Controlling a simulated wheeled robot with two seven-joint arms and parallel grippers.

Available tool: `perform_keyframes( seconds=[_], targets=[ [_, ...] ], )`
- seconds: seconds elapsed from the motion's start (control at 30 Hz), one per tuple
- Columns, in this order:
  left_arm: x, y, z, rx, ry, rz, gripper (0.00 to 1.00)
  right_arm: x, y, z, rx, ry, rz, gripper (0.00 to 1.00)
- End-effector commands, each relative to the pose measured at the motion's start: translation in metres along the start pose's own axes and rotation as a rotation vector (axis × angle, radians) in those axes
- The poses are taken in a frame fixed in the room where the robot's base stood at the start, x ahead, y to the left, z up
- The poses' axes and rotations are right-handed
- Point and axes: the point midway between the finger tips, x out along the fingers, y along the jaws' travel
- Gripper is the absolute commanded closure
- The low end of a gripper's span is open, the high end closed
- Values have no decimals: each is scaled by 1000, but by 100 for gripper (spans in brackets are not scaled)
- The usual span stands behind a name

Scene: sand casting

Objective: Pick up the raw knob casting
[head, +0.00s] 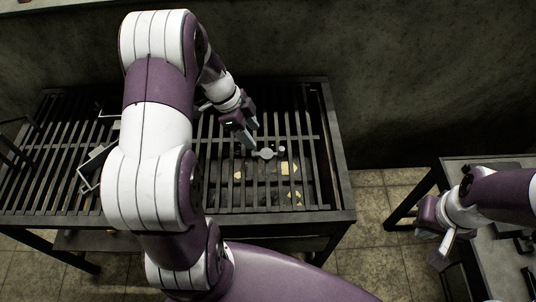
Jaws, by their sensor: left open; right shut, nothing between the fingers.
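The raw knob casting (266,153) is a small pale grey piece with a round middle and a smaller blob at its side. It lies on the dark slatted grate (318,135), right of centre. My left gripper (252,147) is open and points down at the grate, its fingertips just left of the casting. I cannot tell whether they touch it. My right gripper (445,245) is shut and empty, far to the right by the other table. My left arm hides the middle of the grate.
Yellowish lumps (289,168) show between the bars near the casting. A light metal frame (92,168) sits at the left of the grate. A dark table (480,250) stands at right, with tiled floor (375,220) between. A wall rises behind the grate.

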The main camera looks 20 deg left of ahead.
Motion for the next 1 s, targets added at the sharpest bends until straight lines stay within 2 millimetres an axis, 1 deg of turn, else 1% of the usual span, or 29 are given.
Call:
perform_keyframes(
  seconds=[0.03,0.1,0.27,0.4,0.5,0.6,0.77,0.8,0.87,0.9,0.93,1.0],
  targets=[
    [12,1,0,0,-1,3,45,1,0,0,0,0,0,100],
    [26,1,0,-1,-1,3,45,2,0,0,0,0,0,100],
    [45,0,-1,-1,-2,3,45,2,0,0,0,0,0,100],
    [71,-2,-5,-1,-2,4,45,0,0,0,0,0,0,100],
    [87,-2,-4,-2,-2,2,45,2,0,0,0,0,0,100],
    [93,-3,-4,-2,-3,0,45,2,0,0,0,0,0,100],
    [93,-3,-4,-2,-3,-1,45,2,0,0,0,0,0,100],
    [93,-3,-4,-2,-3,-1,52,2,0,0,0,0,0,100],
    [93,-3,-4,-2,-3,-1,71,2,0,0,0,0,0,100],
    [93,-3,-4,-2,-3,-1,84,2,0,0,0,0,0,100],
    [93,-3,-4,-2,-3,-1,94,2,0,0,0,0,0,100],
    [92,-3,-4,-2,-3,-1,94,2,0,0,0,0,0,100]
  ],
)
